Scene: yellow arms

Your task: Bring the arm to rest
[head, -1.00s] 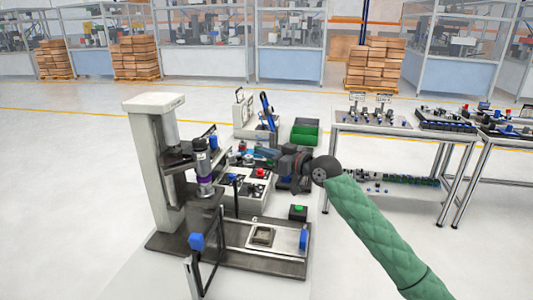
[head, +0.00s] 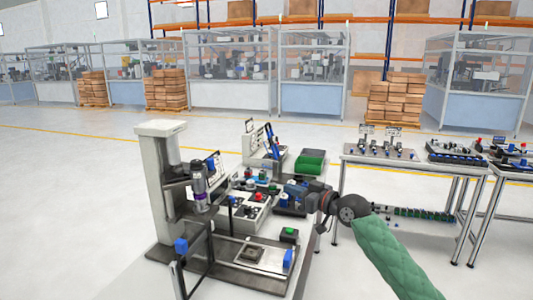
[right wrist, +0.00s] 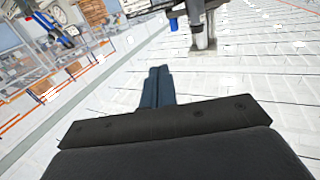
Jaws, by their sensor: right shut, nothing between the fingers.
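My right arm, in a green quilted sleeve, comes in from the lower right of the head view. My left gripper is not in the head view.
A green bin (head: 309,162) is behind my gripper. A parts table (head: 400,160) stands at right. Open floor lies beyond.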

